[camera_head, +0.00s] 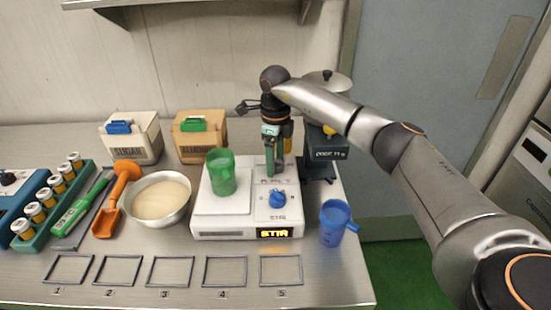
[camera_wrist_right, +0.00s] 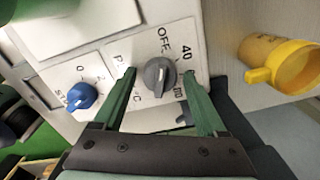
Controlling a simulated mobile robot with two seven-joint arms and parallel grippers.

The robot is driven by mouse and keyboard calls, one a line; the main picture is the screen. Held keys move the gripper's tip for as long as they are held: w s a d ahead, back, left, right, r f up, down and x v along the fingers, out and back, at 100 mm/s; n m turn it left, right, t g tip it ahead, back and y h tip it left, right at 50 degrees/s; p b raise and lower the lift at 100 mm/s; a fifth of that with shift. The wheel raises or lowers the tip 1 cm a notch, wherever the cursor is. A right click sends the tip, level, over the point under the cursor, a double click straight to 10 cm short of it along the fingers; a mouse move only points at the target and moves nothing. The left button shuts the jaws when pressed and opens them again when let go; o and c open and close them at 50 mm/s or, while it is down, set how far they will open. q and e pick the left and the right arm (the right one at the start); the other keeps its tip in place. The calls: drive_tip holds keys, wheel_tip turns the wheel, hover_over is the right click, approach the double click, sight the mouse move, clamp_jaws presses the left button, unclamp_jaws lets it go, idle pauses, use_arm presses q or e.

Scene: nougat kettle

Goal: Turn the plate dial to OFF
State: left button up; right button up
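The white hotplate stirrer (camera_head: 215,224) stands on the bench with a green beaker (camera_head: 221,172) on its top and a lit display. Its grey plate dial (camera_wrist_right: 159,73) shows in the right wrist view, with OFF printed above it and 40 to its right. I cannot tell which mark the dial points at. My right gripper (camera_head: 274,172) reaches down over the panel and hides the dial in the head view. In the wrist view its green fingers (camera_wrist_right: 158,77) are open, one on each side of the dial, with small gaps. My left gripper is not in view.
The blue stir knob (camera_head: 277,199) is on the same panel. A blue cup (camera_head: 335,222) stands to the right, and a yellow cup (camera_wrist_right: 284,64) is near the panel. A dark device (camera_head: 325,150) stands behind. A bowl (camera_head: 159,199) is left of the hotplate.

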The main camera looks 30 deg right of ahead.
drive_tip(key=shift+o, duration=0.5)
wheel_tip(320, 180, up, 12)
drive_tip(key=shift+r+b, duration=0.25)
drive_tip(key=shift+b, duration=0.2)
